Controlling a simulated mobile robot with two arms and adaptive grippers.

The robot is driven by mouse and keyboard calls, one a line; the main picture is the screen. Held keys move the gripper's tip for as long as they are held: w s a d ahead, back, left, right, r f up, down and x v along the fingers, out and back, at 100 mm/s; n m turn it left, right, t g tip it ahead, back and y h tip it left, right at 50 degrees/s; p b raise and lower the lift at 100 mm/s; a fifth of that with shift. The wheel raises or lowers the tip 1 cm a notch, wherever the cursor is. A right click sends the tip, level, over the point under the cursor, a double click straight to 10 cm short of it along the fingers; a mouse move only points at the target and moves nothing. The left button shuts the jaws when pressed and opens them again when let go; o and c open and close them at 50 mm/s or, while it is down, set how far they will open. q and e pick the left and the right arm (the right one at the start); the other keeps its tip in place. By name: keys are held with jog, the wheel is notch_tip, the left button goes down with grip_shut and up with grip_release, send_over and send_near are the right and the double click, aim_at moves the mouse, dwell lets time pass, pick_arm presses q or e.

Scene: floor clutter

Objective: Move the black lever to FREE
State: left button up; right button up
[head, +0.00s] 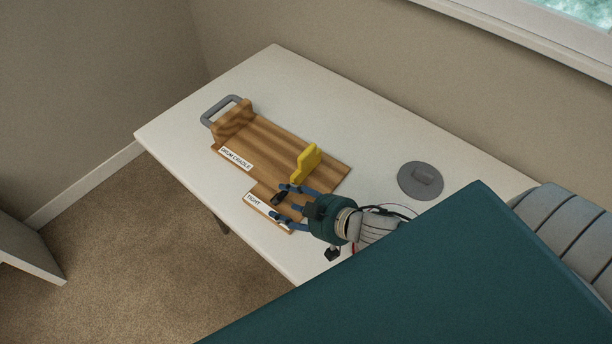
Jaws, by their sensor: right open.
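A wooden drum cradle (275,146) lies on the white table, with a "DRUM CRADLE" label on its left edge. Its near end has a label that reads "TIGHT" (254,201); no FREE label is visible. The black lever (279,198) is a small dark piece at this end, beside that label and partly hidden by my fingers. My right gripper (283,201) is open, with its blue fingers on either side of the lever. I cannot tell whether they touch it. My left gripper is not in view.
A yellow upright piece (306,162) stands on the cradle close to my right gripper. A grey handle (220,110) is at the far end. The table's far part is clear.

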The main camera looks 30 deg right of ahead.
jog(key=v, duration=0.8)
jog(key=shift+s+r, duration=0.2)
jog(key=shift+s, duration=0.05)
